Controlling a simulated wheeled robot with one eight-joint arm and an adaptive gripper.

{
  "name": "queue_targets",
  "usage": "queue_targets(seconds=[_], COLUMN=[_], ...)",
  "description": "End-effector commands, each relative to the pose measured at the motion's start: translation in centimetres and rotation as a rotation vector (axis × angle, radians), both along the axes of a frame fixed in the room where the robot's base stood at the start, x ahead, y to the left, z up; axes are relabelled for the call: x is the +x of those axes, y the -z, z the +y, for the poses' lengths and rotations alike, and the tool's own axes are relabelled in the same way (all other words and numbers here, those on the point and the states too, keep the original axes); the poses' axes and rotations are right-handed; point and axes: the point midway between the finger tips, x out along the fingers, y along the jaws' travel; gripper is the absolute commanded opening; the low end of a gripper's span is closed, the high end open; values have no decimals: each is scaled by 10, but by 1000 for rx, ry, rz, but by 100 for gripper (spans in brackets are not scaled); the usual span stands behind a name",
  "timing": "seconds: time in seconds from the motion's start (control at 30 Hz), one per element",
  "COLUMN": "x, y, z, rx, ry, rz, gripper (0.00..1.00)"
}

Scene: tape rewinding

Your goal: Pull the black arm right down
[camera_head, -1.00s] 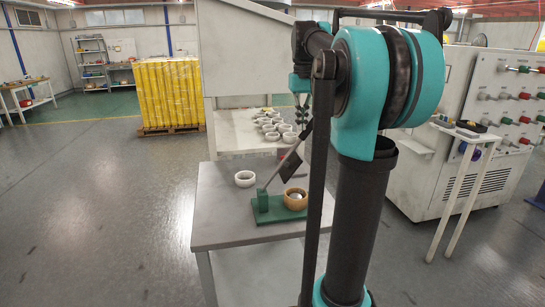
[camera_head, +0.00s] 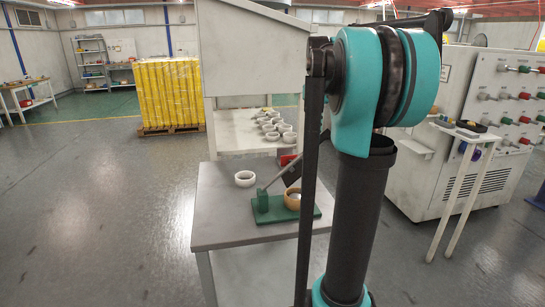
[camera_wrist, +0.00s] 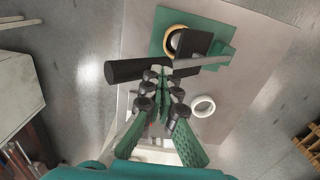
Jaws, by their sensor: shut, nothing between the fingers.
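The black arm (camera_wrist: 126,71) shows in the wrist view as a thick black handle crossing just beyond my fingertips, joined to a grey bar (camera_wrist: 203,63) with a dark plate (camera_wrist: 197,42). In the head view the grey bar (camera_head: 281,172) slopes up to the right from a green stand (camera_head: 262,203), and my arm hides its far end. My gripper (camera_wrist: 160,77) is shut and empty, its tips close against the handle; I cannot tell whether they touch. A tan tape roll (camera_head: 292,199) sits on the green base (camera_head: 285,214), partly under the plate.
A white roll (camera_head: 245,179) lies on the grey table (camera_head: 225,222) left of the stand, and also shows in the wrist view (camera_wrist: 203,106). Several white rolls (camera_head: 271,125) sit on a shelf behind. The table's front left is clear.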

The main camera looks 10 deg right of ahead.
Motion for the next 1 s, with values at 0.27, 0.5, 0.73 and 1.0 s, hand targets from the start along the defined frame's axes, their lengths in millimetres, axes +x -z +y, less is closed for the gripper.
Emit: queue_targets(seconds=[0.27, 0.5, 0.73, 1.0], x=[0, 0, 0, 0], y=[17, 17, 24, 47], z=[-18, -18, -24, -41], rx=[0, 0, 0, 0], ry=[1, 0, 1, 2], rz=[0, 0, 0, 0], gripper=[0, 0, 0, 0])
